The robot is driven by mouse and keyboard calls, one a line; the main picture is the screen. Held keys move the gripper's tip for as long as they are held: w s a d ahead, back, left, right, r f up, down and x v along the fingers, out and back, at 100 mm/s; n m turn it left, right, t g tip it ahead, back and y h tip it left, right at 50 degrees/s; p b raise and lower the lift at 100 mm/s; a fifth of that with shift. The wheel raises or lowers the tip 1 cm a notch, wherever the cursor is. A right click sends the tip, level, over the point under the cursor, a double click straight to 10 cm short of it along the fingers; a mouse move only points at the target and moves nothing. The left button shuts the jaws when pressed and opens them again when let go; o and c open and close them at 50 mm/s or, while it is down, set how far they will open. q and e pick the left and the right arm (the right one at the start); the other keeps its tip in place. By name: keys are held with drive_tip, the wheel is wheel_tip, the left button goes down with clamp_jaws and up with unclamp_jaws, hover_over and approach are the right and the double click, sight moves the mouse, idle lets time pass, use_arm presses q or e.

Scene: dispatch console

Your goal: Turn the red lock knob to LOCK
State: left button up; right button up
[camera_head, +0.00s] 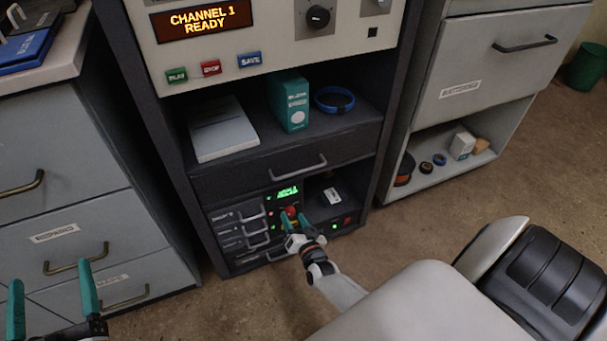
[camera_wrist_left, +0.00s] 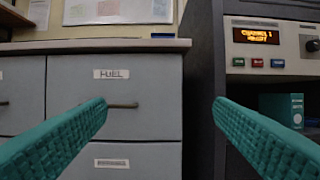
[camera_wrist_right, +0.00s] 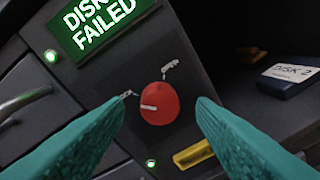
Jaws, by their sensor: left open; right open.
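The red knob (camera_wrist_right: 160,104) sits on a dark panel, centred between the teal fingers of my open right gripper (camera_wrist_right: 163,108) in the right wrist view. A gap shows on each side of it. Its white pointer line points left. A label at its upper right reads OPEN; a small label at its left is too blurred to read. In the head view the knob (camera_head: 291,211) shows between the fingers of my right gripper (camera_head: 294,216), low in the console. My left gripper (camera_head: 51,275) is open and empty in front of the left drawers.
A green display (camera_wrist_right: 98,20) reads DISK FAILED. A yellow handle (camera_wrist_right: 193,154) is just below the knob, and a disk labelled DISK 2 (camera_wrist_right: 290,75) lies to the right. Drive bays with handles (camera_head: 252,225) are left of the knob. A drawer handle (camera_head: 300,168) sits above.

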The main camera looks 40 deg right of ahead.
use_arm(q)
drive_tip(key=s+a+f+g+y+p, duration=0.2)
drive_tip(key=s+a+f+g+p, duration=0.1)
drive_tip(key=f+g, duration=0.6)
drive_tip(key=shift+s+f+y, duration=0.2)
drive_tip(key=shift+f+y, duration=0.2)
drive_tip(key=shift+f, duration=1.15)
use_arm(e)
drive_tip(key=v, duration=1.1)
drive_tip(key=shift+s, duration=0.1)
